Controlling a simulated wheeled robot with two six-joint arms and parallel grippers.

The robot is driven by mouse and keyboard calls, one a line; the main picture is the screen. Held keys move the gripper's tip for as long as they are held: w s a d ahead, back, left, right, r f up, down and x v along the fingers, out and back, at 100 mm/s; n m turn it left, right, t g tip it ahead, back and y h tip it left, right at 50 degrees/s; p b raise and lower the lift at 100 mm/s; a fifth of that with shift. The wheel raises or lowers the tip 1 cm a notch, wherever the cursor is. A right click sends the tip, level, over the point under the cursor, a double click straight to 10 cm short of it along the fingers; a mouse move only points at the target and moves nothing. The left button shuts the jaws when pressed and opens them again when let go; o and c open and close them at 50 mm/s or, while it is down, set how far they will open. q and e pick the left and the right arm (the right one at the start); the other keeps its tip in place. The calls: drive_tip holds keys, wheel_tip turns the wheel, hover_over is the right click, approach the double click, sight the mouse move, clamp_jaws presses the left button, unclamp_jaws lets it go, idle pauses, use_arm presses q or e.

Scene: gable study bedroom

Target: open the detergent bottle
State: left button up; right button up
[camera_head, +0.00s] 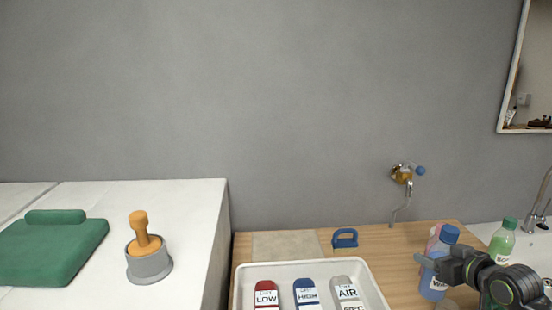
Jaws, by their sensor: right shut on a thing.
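My right gripper (436,263) comes in from the right and is shut on this bottle below the cap. The gripper hides part of the bottle and its label. A pink bottle (434,238) is partly hidden behind it, and a green bottle (502,243) with a green cap stands to the right, partly behind my arm. I cannot read which one is detergent. My left gripper is not in view.
A white tray (376,290) with red, blue and grey labelled tags lies left of the bottles. A sink is at right.

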drive_tip(key=d+r, duration=0.1)
drive_tip(key=s+d+r, duration=0.1)
drive_tip(key=d, duration=0.1)
drive_tip(key=shift+d, duration=0.15)
drive_tip(key=s+a+f+n+g+y, duration=0.2)
drive_tip(key=s+a+n+y, duration=0.2)
drive_tip(key=s+a, duration=0.6)
drive_tip(key=s+a+f+n+g+y, duration=0.3)
drive_tip(key=s+a+n+y, duration=0.1)
drive_tip(key=s+a, duration=0.6)
drive_tip(key=shift+s+a+f, duration=0.3)
drive_tip(key=shift+s+a, duration=0.05)
drive_tip(key=shift+a, duration=0.2)
